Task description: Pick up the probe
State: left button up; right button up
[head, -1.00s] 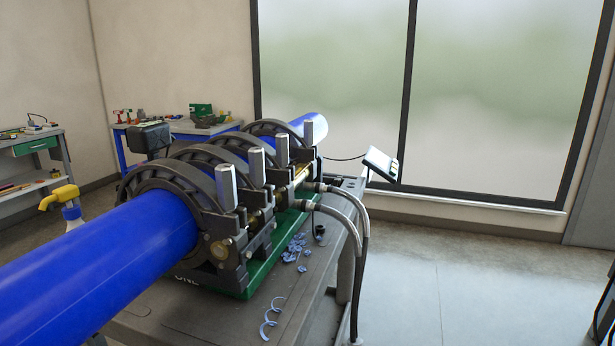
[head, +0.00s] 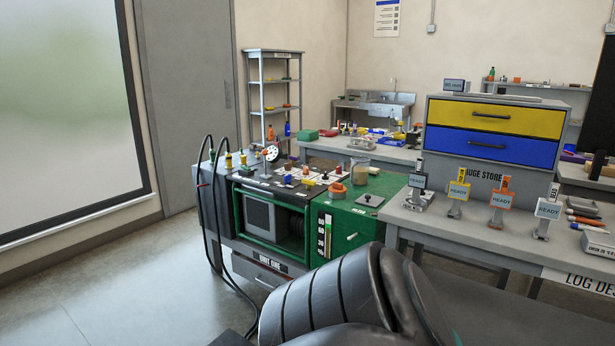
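I cannot tell for certain which thing in the head view is the probe. Small tools and parts lie on the green and grey cart (head: 305,215). Among them are a dial gauge (head: 270,153) on a stand, an orange ring-shaped piece (head: 337,190) and a flat grey plate with a knob (head: 370,200). Neither of my grippers is in view. A dark, ribbed part of my own arm fills the bottom centre and hides part of the floor and bench front.
A long grey bench (head: 470,230) on the right bears several stands, some with READY signs, like the orange one (head: 501,195). A yellow and blue drawer cabinet (head: 492,133) stands on it. Shelves (head: 272,95) and a sink (head: 375,110) are behind. Floor (head: 140,270) is clear at left.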

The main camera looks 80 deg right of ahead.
aim_at(418, 179)
jog(key=z, duration=3.25)
jog(key=i+j+z, duration=0.1)
jog(key=i+j, duration=1.35)
jog(key=i, duration=0.1)
